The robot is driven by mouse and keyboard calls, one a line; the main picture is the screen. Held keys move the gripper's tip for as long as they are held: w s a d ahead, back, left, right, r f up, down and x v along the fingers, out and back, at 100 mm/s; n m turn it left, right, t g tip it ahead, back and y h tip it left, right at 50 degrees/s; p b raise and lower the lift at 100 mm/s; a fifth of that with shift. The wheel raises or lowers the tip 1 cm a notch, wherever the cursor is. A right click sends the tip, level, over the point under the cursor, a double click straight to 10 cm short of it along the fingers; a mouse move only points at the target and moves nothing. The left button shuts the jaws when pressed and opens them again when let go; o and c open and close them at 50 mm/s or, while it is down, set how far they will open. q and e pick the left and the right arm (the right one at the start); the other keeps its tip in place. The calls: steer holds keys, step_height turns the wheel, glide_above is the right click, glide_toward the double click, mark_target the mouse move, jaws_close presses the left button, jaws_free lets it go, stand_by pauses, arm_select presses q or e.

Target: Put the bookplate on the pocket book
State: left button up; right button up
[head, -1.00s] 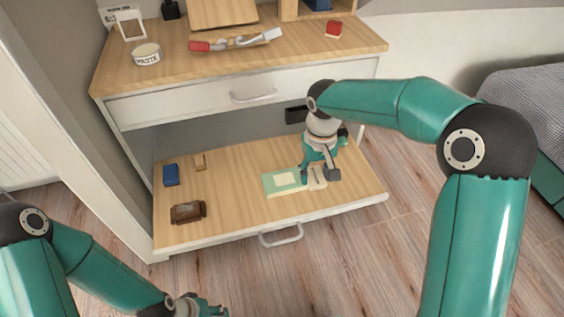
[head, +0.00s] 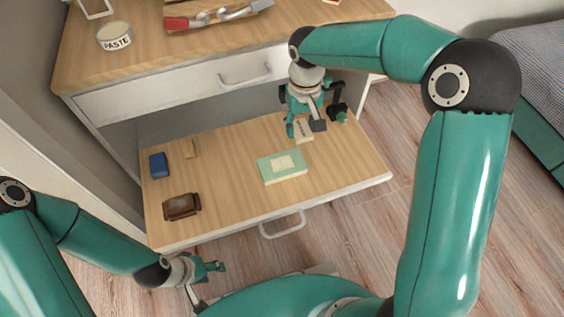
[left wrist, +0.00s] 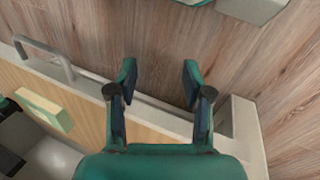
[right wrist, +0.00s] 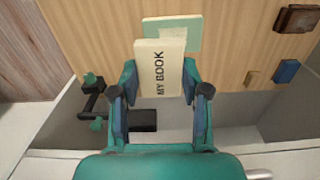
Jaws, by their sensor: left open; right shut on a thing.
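The pocket book (head: 283,168) is green with a pale square panel on its cover and lies flat on the pulled-out wooden board. It also shows in the left wrist view (left wrist: 44,108) and behind the held piece in the right wrist view (right wrist: 184,32). The bookplate (right wrist: 160,68) is a cream piece lettered "MY BOOK". My right gripper (right wrist: 160,82) is shut on it; in the head view the gripper (head: 304,126) and bookplate (head: 304,134) are just behind the book. My left gripper (left wrist: 159,72) is open and empty, in front of the board in the head view (head: 210,284).
A brown object (head: 181,207), a blue block (head: 158,165) and a small tan block (head: 192,149) occupy the board's left side. The desk top above holds a paste tub (head: 115,37). The drawer front (head: 190,84) overhangs the back.

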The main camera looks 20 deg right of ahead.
mark_target(282, 164)
arm_select(q)
steer(key=shift+o, duration=1.2)
steer(key=shift+r, duration=0.1)
arm_select(e)
steer(key=shift+w, duration=0.1)
steer(key=n, duration=0.1)
steer(key=w+n+p, duration=0.1)
steer(key=n, duration=0.2)
steer(key=shift+w+a+n, duration=0.2)
steer(key=shift+a+n, duration=0.2)
arm_select(q)
steer(key=shift+f+b, duration=0.7)
steer(key=shift+b, duration=0.45)
arm_select(e)
steer(key=w+f+n, duration=0.1)
steer(key=f+n, duration=0.3)
steer(key=f, duration=0.3)
steer(key=w+a+f+n, duration=0.1)
steer(key=f+n, duration=0.4)
steer(key=f, duration=0.2)
steer(key=w+a+f+n, duration=0.1)
steer(key=w+f+n, duration=0.1)
steer(key=f+n, duration=0.2)
step_height(282, 164, down, 4)
steer(key=shift+a+r+n, duration=0.1)
steer(key=shift+a+n, duration=0.05)
steer(key=shift+n, duration=0.15)
arm_select(q)
steer(key=shift+f, duration=0.1)
